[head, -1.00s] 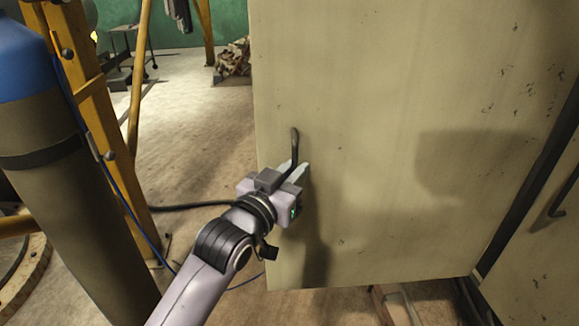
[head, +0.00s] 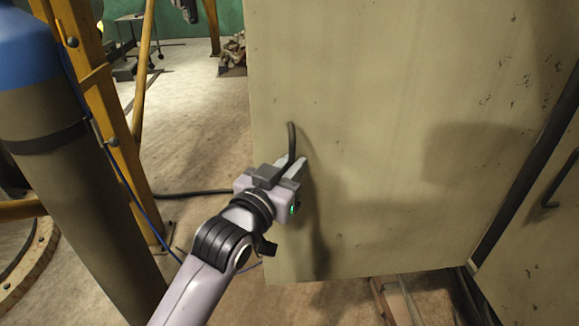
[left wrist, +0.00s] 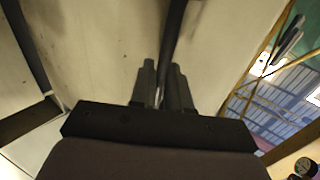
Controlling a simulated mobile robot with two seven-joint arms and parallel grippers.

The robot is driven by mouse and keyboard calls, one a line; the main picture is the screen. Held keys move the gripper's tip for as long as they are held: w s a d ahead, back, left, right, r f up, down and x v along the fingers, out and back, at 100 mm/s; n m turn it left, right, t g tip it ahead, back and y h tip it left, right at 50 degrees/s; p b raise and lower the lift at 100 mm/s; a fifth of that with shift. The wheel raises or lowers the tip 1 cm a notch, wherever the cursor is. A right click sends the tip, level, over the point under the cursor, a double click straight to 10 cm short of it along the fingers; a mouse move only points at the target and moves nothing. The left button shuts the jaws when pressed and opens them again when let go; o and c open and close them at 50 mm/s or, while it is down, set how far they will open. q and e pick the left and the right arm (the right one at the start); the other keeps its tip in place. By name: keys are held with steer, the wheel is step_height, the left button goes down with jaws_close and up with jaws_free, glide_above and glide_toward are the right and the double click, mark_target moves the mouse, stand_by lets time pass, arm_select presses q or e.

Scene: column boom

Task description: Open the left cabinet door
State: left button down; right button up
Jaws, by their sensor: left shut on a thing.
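The left cabinet door (head: 390,120) is a large cream panel with scuffs that fills the middle of the head view. It stands swung outward, with a dark gap along its right side. Its dark bar handle (head: 292,140) is near the left edge. My left gripper (head: 290,168) is shut on the handle's lower part, which its fingers partly hide. In the left wrist view the handle (left wrist: 174,40) runs down between the two dark fingers (left wrist: 162,88). My right gripper is not in view.
A second cream door (head: 535,240) with a dark handle (head: 551,190) is at the right. A blue-topped gas cylinder (head: 50,130) and a yellow frame (head: 97,100) stand at the left, close to my arm. Floor between frame and door is mostly clear, crossed by a cable.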

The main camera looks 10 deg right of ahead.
arm_select(q)
steer(key=c, duration=1.3)
jaws_free()
steer(key=shift+s+d+r, duration=0.15)
steer(key=shift+d, duration=0.2)
steer(key=shift+a, duration=0.15)
steer(key=shift+b+v, duration=0.5)
steer(key=shift+v, duration=3)
